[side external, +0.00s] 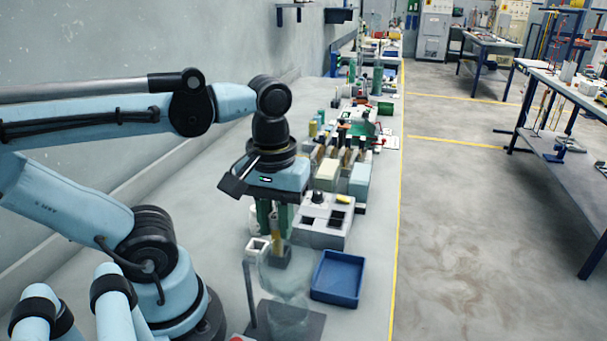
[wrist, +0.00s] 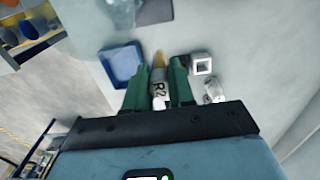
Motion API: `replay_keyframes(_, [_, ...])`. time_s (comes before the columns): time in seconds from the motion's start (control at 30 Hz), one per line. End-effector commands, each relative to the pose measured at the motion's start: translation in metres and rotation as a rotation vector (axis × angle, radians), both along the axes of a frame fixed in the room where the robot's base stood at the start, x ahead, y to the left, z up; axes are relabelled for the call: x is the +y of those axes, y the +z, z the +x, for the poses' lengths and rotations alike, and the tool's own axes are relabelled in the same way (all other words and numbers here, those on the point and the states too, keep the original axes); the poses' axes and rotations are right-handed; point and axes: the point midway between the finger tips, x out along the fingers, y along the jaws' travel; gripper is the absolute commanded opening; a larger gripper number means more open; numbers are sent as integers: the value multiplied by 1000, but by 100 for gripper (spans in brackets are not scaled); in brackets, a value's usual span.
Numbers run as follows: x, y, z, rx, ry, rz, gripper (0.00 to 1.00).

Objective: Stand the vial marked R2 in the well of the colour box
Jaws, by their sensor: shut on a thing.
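My gripper (wrist: 157,82) points down with its two green fingers closed on the vial marked R2 (wrist: 158,90). Whether the vial's lower end touches anything is unclear.
A blue tray (side external: 338,278) lies right of the vial, toward the camera. A white square-holed piece (side external: 257,245) is close by on the left. A clear glass vessel (side external: 284,280) stands in front. Racks and blocks (side external: 328,173) crowd the bench behind.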

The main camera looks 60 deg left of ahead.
Motion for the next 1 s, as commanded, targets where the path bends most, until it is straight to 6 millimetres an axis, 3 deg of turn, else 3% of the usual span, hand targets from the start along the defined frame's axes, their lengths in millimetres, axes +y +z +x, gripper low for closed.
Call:
replay_keyframes(0.17, [1, 0, 2, 0, 1, 0, 0])
replay_keyframes(0.37, [12, 5, 21, 0, 5, 0, 0])
replay_keyframes(0.8, [80, 3, 96, -1, 6, 0, 0])
replay_keyframes(1.0, [107, -6, 115, -1, 3, 0, 0])
